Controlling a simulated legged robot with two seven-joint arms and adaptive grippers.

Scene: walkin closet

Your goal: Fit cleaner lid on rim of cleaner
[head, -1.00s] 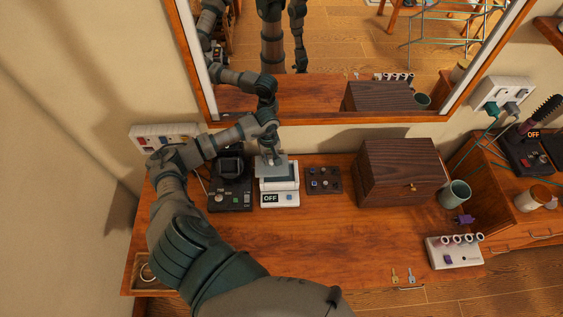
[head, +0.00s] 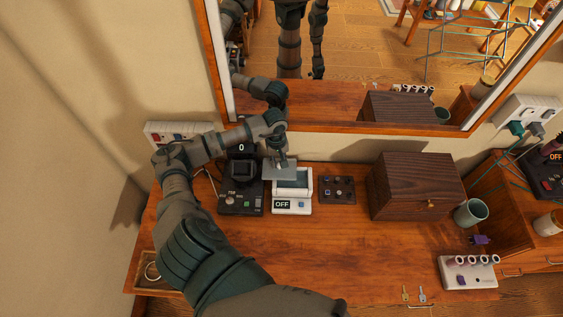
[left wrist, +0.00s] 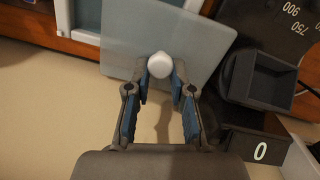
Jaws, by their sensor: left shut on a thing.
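The cleaner (head: 291,208) is a white box with an OFF display, standing on the dresser near the mirror. Its open top shows a blue-grey basin inside. The cleaner lid (head: 270,174) is a flat grey translucent plate, held above and to the left of the cleaner's opening. My left gripper (head: 280,161) is shut on the lid's white knob (left wrist: 160,64). In the left wrist view the lid (left wrist: 115,45) spans the top middle, and the cleaner's pale rim (left wrist: 87,38) shows at upper left, partly behind it. My right gripper is not in view.
The mirror (head: 350,128) rises behind. The dresser's front middle is clear.

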